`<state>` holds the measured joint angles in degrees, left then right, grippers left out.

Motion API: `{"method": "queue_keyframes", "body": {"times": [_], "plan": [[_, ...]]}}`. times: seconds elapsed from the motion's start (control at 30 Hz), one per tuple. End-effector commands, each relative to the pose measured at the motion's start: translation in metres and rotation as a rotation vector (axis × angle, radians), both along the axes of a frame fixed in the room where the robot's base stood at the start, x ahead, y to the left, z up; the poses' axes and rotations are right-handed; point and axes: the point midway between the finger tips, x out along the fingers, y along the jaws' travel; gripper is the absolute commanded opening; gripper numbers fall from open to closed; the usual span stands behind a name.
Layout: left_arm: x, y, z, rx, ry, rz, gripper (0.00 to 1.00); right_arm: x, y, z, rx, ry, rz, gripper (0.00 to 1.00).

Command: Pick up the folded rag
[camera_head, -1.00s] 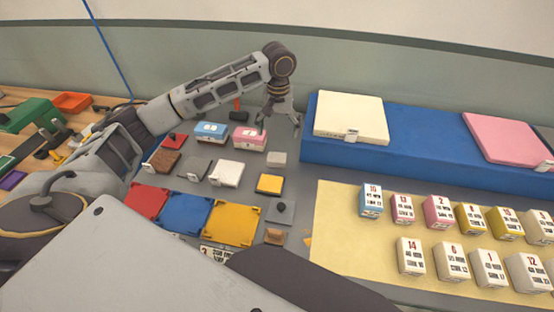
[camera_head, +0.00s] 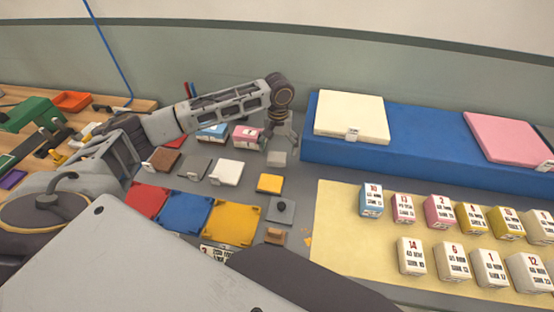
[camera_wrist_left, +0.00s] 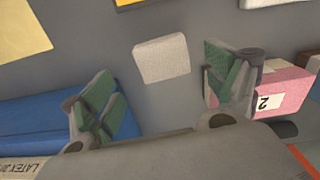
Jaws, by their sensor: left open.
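The folded rag appears to be the small pale grey square (camera_head: 277,158) on the grey tabletop, in front of the blue platform's left end. In the left wrist view the pale textured square (camera_wrist_left: 161,58) lies flat, just beyond the fingertips and roughly centred between them. My left gripper (camera_head: 281,142) comes in from above, just behind the rag. In the left wrist view its green-padded fingers (camera_wrist_left: 165,88) are spread wide with nothing between them. My right gripper is not in view.
A pink box (camera_head: 247,138) stands close to the left of the left gripper, and the blue platform (camera_head: 330,150) is close to its right. A yellow pad (camera_head: 270,184) lies in front of the rag. Numbered boxes stand on the pale yellow mat (camera_head: 345,225).

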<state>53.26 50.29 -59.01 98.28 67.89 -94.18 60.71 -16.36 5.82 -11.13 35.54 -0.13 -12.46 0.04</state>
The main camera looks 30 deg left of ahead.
Motion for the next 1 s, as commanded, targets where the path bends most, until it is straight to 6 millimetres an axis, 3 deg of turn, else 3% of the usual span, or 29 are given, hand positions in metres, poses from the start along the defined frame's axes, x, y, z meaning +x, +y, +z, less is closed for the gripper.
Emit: {"method": "queue_keyframes", "body": {"times": [0.37,0.8,1.0], "plan": [[0.000,0.000,-0.003,0.001,0.000,0.000,0.88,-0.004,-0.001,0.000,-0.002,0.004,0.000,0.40],[-0.002,0.004,-0.045,0.002,0.001,0.000,0.88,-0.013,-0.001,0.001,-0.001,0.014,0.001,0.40],[-0.001,0.004,-0.052,0.000,-0.001,0.000,0.88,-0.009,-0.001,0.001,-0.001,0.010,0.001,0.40]]}}
